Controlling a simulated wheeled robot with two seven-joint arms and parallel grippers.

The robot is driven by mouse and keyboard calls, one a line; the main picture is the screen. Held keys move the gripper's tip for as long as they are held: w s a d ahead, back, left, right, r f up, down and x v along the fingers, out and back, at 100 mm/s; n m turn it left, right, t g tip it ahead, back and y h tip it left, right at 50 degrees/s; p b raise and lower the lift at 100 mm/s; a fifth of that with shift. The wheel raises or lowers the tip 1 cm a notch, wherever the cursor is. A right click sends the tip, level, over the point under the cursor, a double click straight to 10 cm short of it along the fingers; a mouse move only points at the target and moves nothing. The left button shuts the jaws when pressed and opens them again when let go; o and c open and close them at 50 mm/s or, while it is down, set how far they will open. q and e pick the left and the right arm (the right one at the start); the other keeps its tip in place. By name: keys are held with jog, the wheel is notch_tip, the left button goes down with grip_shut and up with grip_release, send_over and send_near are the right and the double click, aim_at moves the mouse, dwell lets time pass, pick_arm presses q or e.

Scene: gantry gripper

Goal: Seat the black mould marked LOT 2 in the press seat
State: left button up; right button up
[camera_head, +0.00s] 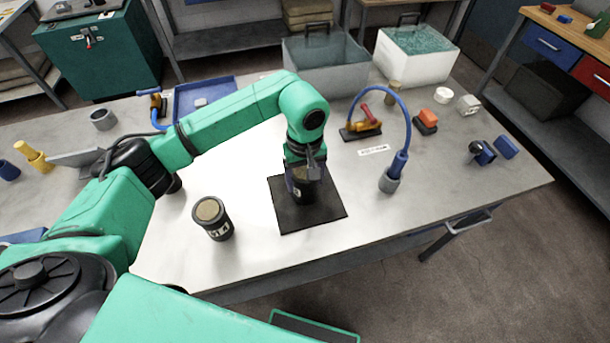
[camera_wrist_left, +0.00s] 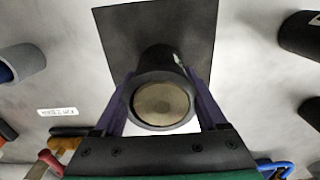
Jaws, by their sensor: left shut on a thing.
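My left gripper (camera_head: 306,178) is shut on a black mould (camera_head: 304,192), with a finger on each side of it. In the left wrist view the mould (camera_wrist_left: 160,104) shows its round tan top between the fingers (camera_wrist_left: 161,100). A sliver of pale marking shows on its side, too small to read. The mould is upright over a black square mat (camera_head: 322,212); I cannot tell whether it touches the mat. A second black mould (camera_head: 213,220) with a tan top stands left of the mat; its white label is unreadable. I cannot make out a press seat. My right gripper is out of view.
A blue hose ends in a nozzle in a grey cup (camera_head: 389,182), right of the mat. Toggle clamps (camera_head: 364,124), an orange-topped block (camera_head: 427,118) and a blue tray (camera_head: 205,98) lie farther back.

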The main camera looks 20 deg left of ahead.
pick_arm(q)
jog(key=o, duration=1.3)
